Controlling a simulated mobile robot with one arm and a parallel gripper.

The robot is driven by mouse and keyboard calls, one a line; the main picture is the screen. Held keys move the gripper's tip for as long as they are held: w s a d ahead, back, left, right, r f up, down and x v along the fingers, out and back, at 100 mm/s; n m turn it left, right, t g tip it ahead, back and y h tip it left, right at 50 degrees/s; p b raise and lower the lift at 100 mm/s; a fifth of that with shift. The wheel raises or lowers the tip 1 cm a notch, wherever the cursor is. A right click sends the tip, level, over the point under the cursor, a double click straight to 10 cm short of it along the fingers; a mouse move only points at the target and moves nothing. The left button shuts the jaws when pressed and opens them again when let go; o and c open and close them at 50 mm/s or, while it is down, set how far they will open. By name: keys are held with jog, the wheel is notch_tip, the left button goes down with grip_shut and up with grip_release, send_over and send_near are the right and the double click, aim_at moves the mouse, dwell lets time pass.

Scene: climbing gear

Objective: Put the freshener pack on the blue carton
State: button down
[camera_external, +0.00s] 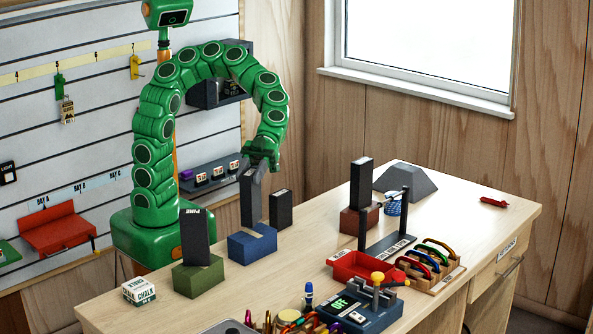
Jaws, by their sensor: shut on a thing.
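A tall dark grey pack (250,199) is upright in the grip of my gripper (258,170), which is shut on its top end. Its lower end is at the blue carton (250,246), and I cannot tell whether it rests on it or hangs just above. The carton stands on the table and has a raised part at its right. I take the held pack for the freshener pack, but its label is not readable. A similar dark pack (195,240) with pale lettering, seemingly "PINE", stands on a green block (198,279).
Another dark pack (280,209) stands close right of the held one. A further dark pack (361,184) stands on a brown-red block (352,218). A chalk box (139,291), a red tray (366,266) and a carabiner rack (436,268) are nearby. The table's far right is mostly clear.

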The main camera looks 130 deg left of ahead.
aim_at(245, 194)
jog(key=shift+f, duration=1.65)
jog(key=c, duration=0.6)
grip_release()
jog(key=shift+c, duration=0.2)
jog(key=shift+a+r, duration=0.25)
jog(key=v, duration=0.7)
jog(key=shift+s, duration=0.1)
